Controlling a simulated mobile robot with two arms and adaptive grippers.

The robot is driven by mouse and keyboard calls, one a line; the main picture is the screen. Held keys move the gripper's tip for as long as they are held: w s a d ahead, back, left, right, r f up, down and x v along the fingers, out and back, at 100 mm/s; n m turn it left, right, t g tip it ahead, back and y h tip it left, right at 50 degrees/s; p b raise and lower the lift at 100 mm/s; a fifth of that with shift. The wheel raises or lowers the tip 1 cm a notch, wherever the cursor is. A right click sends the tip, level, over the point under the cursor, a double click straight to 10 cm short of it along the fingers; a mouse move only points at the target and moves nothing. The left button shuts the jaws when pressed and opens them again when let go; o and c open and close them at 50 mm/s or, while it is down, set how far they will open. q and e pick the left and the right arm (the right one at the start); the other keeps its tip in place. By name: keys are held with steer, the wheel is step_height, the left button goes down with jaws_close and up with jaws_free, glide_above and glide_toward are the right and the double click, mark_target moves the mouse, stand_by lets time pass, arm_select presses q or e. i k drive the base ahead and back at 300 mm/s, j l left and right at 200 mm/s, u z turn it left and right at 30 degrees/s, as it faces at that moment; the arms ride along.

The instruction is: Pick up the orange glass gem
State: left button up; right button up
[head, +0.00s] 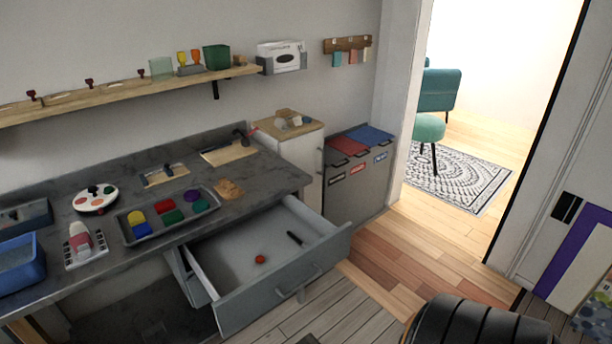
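A small round orange-red piece (260,259) lies on the floor of an open grey drawer (228,313), near its middle. It is the only orange piece I see low down, and it is too small to tell whether it is glass or a gem. A dark, slim object (295,238) lies in the same drawer, to the right and farther back. Neither of my grippers can be made out in the head view.
The drawer juts out below the dark worktop (282,178). On the worktop are a tray (127,233) of coloured pieces, a round palette (95,199) and a blue bin (20,266). Floor (418,256) is clear towards the doorway. A shelf (120,90) runs above.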

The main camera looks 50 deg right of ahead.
mark_target(259, 259)
steer(key=z, duration=1.25)
steer(key=i+l+u, duration=0.15)
steer(key=l, duration=0.25)
